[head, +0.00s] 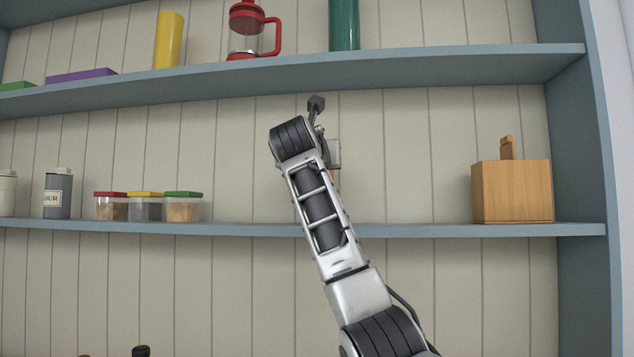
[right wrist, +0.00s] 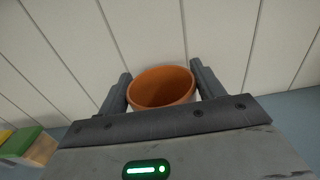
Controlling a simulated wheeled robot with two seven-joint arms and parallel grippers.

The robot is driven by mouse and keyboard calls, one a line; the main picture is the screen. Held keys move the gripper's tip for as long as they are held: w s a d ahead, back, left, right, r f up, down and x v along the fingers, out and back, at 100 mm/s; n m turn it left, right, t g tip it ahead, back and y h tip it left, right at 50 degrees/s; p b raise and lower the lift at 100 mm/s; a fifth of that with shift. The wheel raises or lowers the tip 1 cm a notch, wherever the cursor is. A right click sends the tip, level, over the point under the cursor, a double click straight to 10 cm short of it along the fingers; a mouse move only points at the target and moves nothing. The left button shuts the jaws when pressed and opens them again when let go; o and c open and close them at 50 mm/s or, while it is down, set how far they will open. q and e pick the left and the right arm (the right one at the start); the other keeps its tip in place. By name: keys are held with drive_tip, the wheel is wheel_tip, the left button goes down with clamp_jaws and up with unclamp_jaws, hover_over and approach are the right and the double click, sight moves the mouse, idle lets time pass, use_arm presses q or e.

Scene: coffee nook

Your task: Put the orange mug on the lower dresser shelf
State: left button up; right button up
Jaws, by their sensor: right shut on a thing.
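The mug (right wrist: 163,88) shows in the right wrist view with an orange inside and rim and a pale outer wall. My right gripper (right wrist: 160,73) is shut on it, one finger on each side. Its mouth faces the camera. In the head view my right arm reaches up in front of the lower dresser shelf (head: 420,231) and hides most of the gripper and mug. I cannot tell whether the mug touches the shelf. My left gripper is in neither view.
On the lower shelf stand a wooden box (head: 512,192) at right and, at left, lidded containers (head: 184,208) and a grey flour canister (head: 58,195). The shelf between them looks clear around my arm. The upper shelf (head: 430,73) holds a red coffee press (head: 247,30).

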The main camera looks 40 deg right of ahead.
drive_tip(key=f, duration=0.3)
drive_tip(key=shift+d+f, duration=0.25)
drive_tip(key=shift+d, duration=0.05)
drive_tip(key=shift+f, duration=0.1)
drive_tip(key=o, duration=1)
drive_tip(key=shift+o, duration=1.2)
